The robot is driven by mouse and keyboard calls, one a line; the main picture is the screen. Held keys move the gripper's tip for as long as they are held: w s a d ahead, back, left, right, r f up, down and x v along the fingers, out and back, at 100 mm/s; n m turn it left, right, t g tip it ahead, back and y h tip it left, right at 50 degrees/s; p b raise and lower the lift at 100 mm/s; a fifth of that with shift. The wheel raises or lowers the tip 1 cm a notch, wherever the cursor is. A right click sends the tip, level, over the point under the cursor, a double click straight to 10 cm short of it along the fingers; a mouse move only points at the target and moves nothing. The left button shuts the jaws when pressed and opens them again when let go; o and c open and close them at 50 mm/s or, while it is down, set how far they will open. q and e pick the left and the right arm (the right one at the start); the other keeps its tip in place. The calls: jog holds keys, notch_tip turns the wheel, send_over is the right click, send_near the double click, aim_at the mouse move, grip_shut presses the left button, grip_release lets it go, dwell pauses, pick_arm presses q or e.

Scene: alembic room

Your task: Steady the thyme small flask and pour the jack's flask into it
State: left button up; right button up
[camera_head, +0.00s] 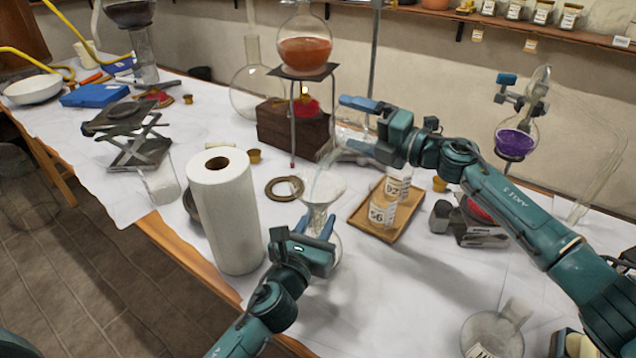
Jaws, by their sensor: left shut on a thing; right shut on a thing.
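The thyme small flask (335,248) is clear glass and stands upright on the white-covered bench, with a pale funnel (321,188) at its mouth. My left gripper (315,226) is shut on it from the front, and my arm hides part of its body. The jack's flask (349,132) is clear glass and hard to make out. My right gripper (350,124) is shut on it above and behind the funnel. It looks tilted down to the left, its mouth close over the funnel. I cannot tell whether liquid is flowing. The lab jack (139,140) at left carries no flask.
A paper towel roll (226,212) stands close left of the funnel. A wooden tray (363,220) with labelled jars (383,206) lies to its right. A tripod with an orange flask (304,52) stands behind. A clear flask (492,334) is at front right.

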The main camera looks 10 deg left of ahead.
aim_at(357, 143)
jog(key=shift+s+a+r+n, duration=0.1)
jog(key=shift+s+r+n, duration=0.1)
jog(key=shift+r+n, duration=0.3)
jog(key=shift+s+r+n, duration=0.15)
jog(key=shift+r+n, duration=0.3)
jog(key=shift+n, duration=0.05)
dwell(1.5)
dwell(0.6)
jog(key=shift+w+f+m, duration=0.25)
jog(key=shift+f+m, duration=0.4)
jog(key=shift+w+f+m, duration=0.2)
jog(key=shift+f+m, duration=0.4)
jog(key=shift+m, duration=0.05)
jog(key=shift+w+d+f+m, duration=0.15)
jog(key=shift+f+m, duration=0.75)
jog(key=shift+m, duration=0.05)
jog(key=shift+w+d+f+m, duration=0.1)
jog(key=shift+f+m, duration=0.75)
jog(key=shift+m, duration=0.1)
jog(key=shift+s+a+f+m, duration=0.2)
jog(key=shift+s+f+m, duration=0.5)
jog(key=shift+m, duration=1.95)
jog(key=shift+s+a+f+m, duration=0.2)
jog(key=shift+f+m, duration=1.05)
jog(key=shift+m, duration=1.35)
jog(key=shift+s+a+f+m, duration=0.15)
jog(key=shift+s+f+m, duration=0.55)
jog(key=shift+m, duration=1.95)
jog(key=shift+w+f, duration=0.25)
